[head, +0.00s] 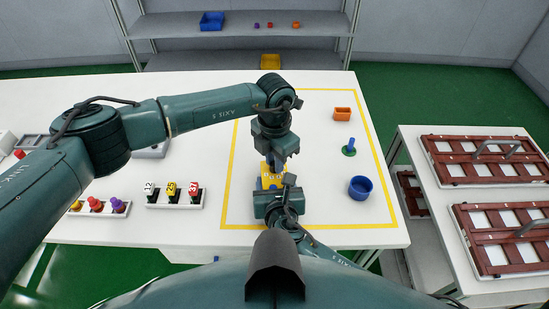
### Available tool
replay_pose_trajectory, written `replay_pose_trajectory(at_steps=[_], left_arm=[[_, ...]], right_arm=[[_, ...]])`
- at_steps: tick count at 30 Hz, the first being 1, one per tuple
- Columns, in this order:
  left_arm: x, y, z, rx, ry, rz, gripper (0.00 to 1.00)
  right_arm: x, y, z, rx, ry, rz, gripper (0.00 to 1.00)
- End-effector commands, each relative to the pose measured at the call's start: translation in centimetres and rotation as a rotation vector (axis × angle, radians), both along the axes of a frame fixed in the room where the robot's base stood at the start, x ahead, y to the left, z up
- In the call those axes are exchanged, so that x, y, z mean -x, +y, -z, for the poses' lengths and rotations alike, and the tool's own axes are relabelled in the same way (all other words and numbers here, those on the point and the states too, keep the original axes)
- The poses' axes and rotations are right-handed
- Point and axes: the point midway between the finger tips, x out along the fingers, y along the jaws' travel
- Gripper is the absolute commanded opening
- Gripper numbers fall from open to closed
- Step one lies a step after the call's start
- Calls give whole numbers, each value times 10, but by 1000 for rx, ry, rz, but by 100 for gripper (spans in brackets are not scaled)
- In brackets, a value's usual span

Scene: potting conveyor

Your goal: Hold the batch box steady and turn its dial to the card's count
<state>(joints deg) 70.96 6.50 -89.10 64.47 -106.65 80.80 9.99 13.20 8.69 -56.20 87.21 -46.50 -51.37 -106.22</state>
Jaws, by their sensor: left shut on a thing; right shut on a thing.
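The yellow batch box (266,183) sits on the white table inside the yellow outline, partly covered by my grippers. Small dark marks show on it, too small to read. My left gripper (272,166) reaches down at the box's far side and is shut on part of it. My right gripper (288,182) is at its near right side, also shut on part of it. The dial is hidden, so which gripper is on it cannot be told.
An orange block (342,114), a green stand with a blue peg (349,149) and a blue cup (360,187) are to the right. A tray with coloured knobs (97,206) is at left. A side table holds brown racks (487,160). The outlined area's right side has free room.

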Motion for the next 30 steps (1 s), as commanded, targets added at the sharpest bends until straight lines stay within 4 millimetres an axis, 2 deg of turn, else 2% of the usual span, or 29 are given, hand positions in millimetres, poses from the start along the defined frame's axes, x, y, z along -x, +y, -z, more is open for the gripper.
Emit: replay_pose_trajectory(at_steps=[18, 30], left_arm=[[1, 0, 0, 0, 1, 578, 0], [1, 0, 0, -1, 0, 835, 0]], right_arm=[[0, -1, 1, 1, 1, 2, 44], [0, -1, 1, 1, 1, 3, 44]])
